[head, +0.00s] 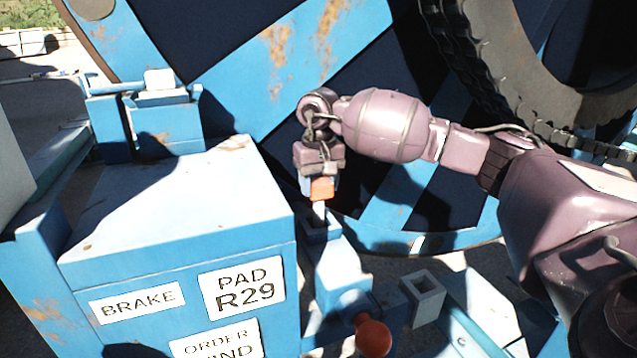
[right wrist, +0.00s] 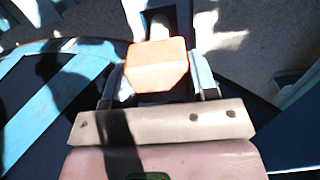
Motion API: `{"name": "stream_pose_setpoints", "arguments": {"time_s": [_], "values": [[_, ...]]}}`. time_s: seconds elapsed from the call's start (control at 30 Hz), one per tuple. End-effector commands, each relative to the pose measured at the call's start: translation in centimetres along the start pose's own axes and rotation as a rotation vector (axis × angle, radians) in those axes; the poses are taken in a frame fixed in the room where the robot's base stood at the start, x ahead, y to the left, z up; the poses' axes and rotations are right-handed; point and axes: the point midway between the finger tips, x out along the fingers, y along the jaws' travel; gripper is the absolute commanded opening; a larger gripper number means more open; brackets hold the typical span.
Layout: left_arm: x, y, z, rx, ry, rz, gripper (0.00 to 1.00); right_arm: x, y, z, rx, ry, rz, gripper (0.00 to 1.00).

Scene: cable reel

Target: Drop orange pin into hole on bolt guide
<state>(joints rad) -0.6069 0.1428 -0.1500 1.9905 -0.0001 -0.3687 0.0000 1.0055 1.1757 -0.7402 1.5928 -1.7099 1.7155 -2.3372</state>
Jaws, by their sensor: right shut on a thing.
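The orange pin has an orange block head (head: 322,188) and a pale shaft pointing down. My right gripper (head: 321,178) is shut on the head, which also shows between its two fingers in the right wrist view (right wrist: 157,65). The bolt guide (head: 318,232) is a blue part with a square opening at its top, beside the blue brake box. The shaft's lower end is at this opening; I cannot tell whether it is inside or just above it. The pin looks close to upright. My left gripper is not in view.
The blue brake box (head: 180,215) with white labels stands left of the guide. An orange-red knob (head: 373,337) and a grey square tube (head: 424,298) sit low in front. The large blue reel (head: 270,65) rises behind my right arm.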

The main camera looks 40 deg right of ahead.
Motion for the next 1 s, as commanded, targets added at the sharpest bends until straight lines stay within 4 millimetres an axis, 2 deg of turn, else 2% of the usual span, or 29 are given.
{"name": "stream_pose_setpoints", "arguments": {"time_s": [1.0], "values": [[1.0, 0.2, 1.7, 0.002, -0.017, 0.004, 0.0, 2.8, 0.0, 0.0, 0.001, 0.001, 0.0, 0.14]]}}
